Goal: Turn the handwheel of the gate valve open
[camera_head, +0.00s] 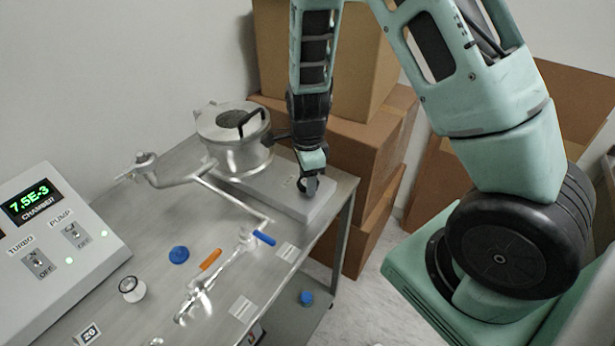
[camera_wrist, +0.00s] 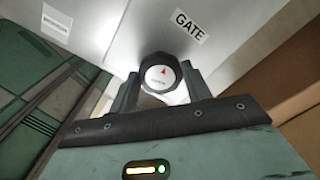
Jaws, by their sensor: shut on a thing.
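The gate valve is a flat light-grey box (camera_head: 265,190) on the metal table under the chamber. In the wrist view its grey face (camera_wrist: 130,35) carries a "GATE" label. The handwheel (camera_wrist: 161,74) is a small dark knob with a white cap and a red arrow that points up in the picture. My gripper (camera_wrist: 163,90) has one finger on each side of the handwheel and is shut on it. In the head view my gripper (camera_head: 310,183) reaches down at the valve's right end and largely hides the handwheel.
The control box (camera_head: 60,235) reads 7.5E-3. Orange (camera_head: 211,259) and blue (camera_head: 264,238) levers sit on pipework at the table's front. Cardboard boxes (camera_head: 365,150) stand close behind my arm.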

